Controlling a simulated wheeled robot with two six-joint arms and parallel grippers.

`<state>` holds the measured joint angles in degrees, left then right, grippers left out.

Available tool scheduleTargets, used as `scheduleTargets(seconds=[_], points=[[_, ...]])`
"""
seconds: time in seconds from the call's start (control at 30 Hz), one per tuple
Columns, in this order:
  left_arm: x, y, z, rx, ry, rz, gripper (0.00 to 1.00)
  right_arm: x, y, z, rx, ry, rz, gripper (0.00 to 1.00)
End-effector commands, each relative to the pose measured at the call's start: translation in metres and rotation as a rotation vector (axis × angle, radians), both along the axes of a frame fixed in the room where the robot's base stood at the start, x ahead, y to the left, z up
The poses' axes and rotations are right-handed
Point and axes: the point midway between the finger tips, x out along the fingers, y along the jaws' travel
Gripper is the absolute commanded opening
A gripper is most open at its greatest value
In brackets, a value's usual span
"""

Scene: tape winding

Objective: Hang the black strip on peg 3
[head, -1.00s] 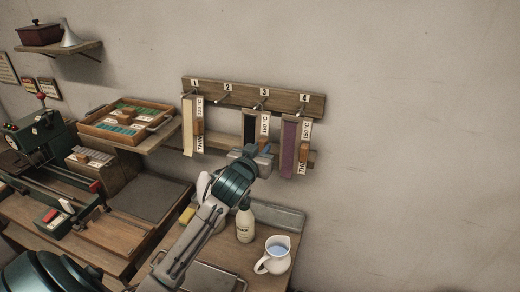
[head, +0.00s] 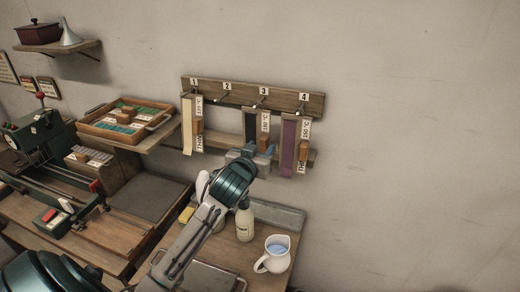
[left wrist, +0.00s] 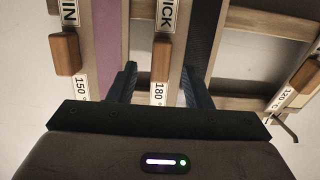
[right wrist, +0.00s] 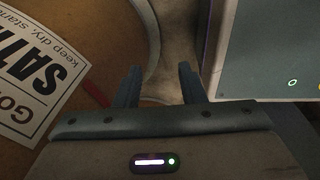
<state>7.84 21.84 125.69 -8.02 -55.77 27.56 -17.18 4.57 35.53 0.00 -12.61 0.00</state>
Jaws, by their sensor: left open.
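The black strip (head: 249,125) hangs flat against the wall under peg 3 (head: 265,103), just left of its label. Its lower end is hidden by my left gripper (head: 250,153). In the left wrist view the black strip (left wrist: 203,35) runs past the right fingertip, and the label with a wooden block (left wrist: 163,50) shows between the fingers. My left gripper (left wrist: 158,85) is open, in front of the lower end of the strip and its label, with nothing held. My right gripper (right wrist: 158,88) shows only in its wrist view, with its fingers apart and nothing between them.
A cream strip (head: 187,125) hangs at peg 1 and a purple strip (head: 288,148) at peg 4, close right of my gripper. Peg 2 (head: 219,99) is bare. Below stand a bottle (head: 245,222) and a white jug (head: 273,257). The wall at right is clear.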

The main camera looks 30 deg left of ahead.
Motion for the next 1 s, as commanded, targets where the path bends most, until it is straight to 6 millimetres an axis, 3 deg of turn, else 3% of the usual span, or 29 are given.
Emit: scheduleTargets(seconds=[0.5,0.7,1.0], points=[[-0.088,-0.021,0.011,0.002,-0.002,-0.001,0.45,0.000,0.000,-0.026,0.000,0.000,0.000,0.36],[-0.098,-0.024,0.014,0.000,-0.001,0.000,0.45,0.000,0.000,-0.027,0.000,0.000,0.000,0.36],[-0.098,-0.024,0.014,0.000,-0.001,0.000,0.45,0.004,0.000,-0.026,0.000,-0.005,-0.001,0.36]])
